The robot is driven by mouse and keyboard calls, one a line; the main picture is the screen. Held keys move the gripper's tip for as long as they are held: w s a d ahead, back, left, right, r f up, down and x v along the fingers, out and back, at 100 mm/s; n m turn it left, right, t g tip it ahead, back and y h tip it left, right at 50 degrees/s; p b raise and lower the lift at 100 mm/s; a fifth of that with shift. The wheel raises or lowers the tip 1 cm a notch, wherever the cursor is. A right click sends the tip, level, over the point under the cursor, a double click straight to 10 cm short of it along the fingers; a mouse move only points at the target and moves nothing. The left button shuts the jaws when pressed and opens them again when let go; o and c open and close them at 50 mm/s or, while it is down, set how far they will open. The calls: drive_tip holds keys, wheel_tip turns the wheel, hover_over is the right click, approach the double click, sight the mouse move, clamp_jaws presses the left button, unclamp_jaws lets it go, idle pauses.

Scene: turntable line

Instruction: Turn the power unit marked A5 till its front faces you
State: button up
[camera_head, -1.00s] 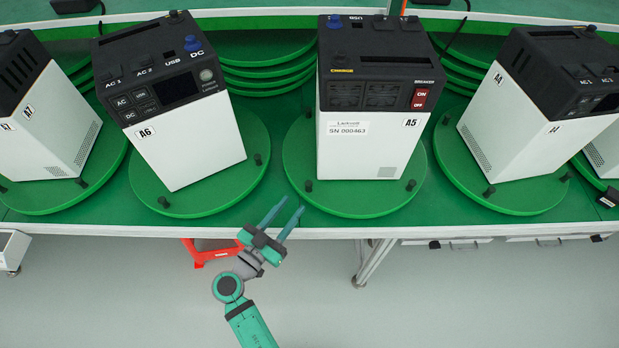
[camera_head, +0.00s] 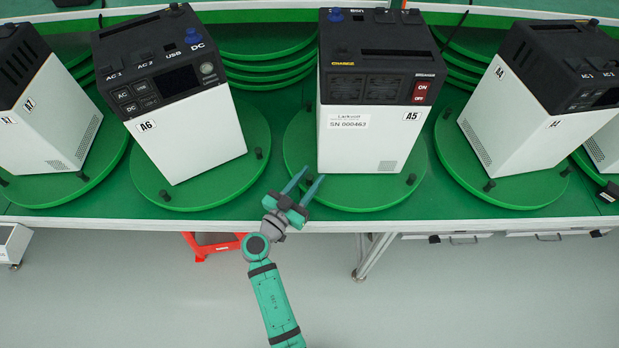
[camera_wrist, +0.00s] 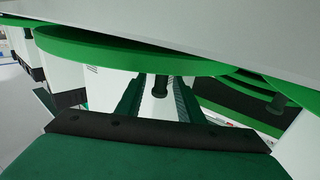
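Power unit A5 (camera_head: 361,135) is a white box with a black top part, standing upright on a green turntable (camera_head: 310,148). The side toward me carries a red breaker switch (camera_head: 421,91), dark grilles and a serial number label; no display shows on it. A dark peg (camera_wrist: 160,87) hangs from the rim of the green disc in the wrist view. My gripper (camera_head: 314,174) is at the front left edge of the A5 turntable. It is open, with one finger on each side of the peg and a gap visible in the wrist view (camera_wrist: 157,100).
Unit A6 (camera_head: 190,140) stands on its turntable to the left, its display side toward me. Unit A4 (camera_head: 525,125) stands on the right, turned at an angle. The white table edge (camera_head: 450,222) runs below. A red stool (camera_head: 205,245) is under the table.

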drive_tip(key=shift+c, duration=0.7)
clamp_jaws()
drive_tip(key=shift+s+d, duration=0.1)
